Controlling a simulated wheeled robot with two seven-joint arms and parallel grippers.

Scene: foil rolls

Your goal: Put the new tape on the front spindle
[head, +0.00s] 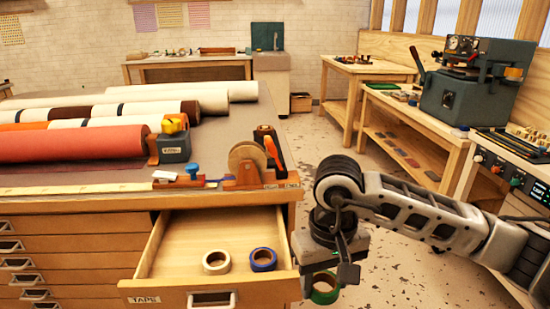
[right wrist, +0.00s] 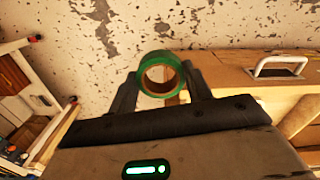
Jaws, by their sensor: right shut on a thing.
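A green tape roll (head: 325,289) hangs low beside the open drawer's right front corner. My right gripper (head: 336,274) points down and is shut on it. In the right wrist view the green roll (right wrist: 160,57) sits between the two fingers, its hole facing the camera. A brown dispenser (head: 245,183) with a tan disc (head: 247,158) stands on the table's front right corner; I cannot tell whether the disc is tape or a bare spindle. A cream roll (head: 216,262) and a blue roll (head: 263,259) lie in the drawer. My left gripper is not in view.
The drawer (head: 160,240) labelled TAPE stands open below the tabletop. An orange-handled tool (head: 273,152) is by the dispenser. A grey box (head: 174,147) with a yellow top and a red roll (head: 70,142) lie further left. Open floor is to the right.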

